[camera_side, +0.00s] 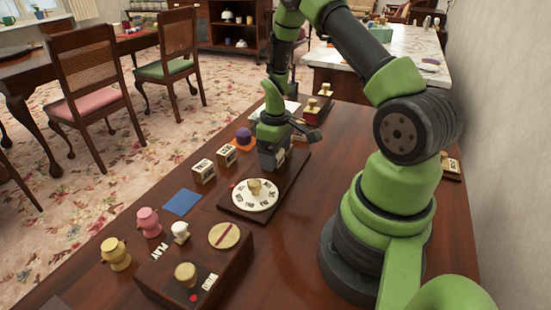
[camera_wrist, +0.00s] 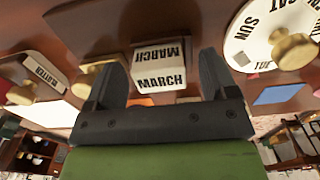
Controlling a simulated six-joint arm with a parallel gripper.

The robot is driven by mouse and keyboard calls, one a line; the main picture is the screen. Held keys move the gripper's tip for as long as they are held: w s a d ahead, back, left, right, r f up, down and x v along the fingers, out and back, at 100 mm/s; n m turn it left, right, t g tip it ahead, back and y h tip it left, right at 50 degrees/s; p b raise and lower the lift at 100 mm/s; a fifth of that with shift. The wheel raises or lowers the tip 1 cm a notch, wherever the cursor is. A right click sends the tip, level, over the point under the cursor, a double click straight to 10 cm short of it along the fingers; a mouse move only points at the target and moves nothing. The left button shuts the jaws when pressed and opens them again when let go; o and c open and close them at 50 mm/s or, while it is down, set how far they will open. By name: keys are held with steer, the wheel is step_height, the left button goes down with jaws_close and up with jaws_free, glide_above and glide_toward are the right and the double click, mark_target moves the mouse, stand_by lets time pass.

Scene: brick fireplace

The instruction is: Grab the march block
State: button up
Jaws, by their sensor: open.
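The march block (camera_wrist: 160,68) is a pale cube with MARCH in dark letters on two visible faces. In the wrist view it sits between the two fingers of my gripper (camera_wrist: 160,70). The fingers are apart on either side of it, with a visible gap to the left finger; contact on the right is hard to tell. In the side view my gripper (camera_side: 272,160) is down at the far end of the dark board that carries a round dial (camera_side: 242,203). There the march block is mostly hidden by the gripper.
Two more lettered white blocks (camera_side: 203,171) (camera_side: 227,155) stand left of the gripper. A blue square (camera_side: 183,202), pink (camera_side: 149,222) and yellow (camera_side: 116,254) figures, and a wooden PLAY box (camera_side: 152,285) are nearer the front.

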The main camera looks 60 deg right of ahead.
steer(key=c, duration=1)
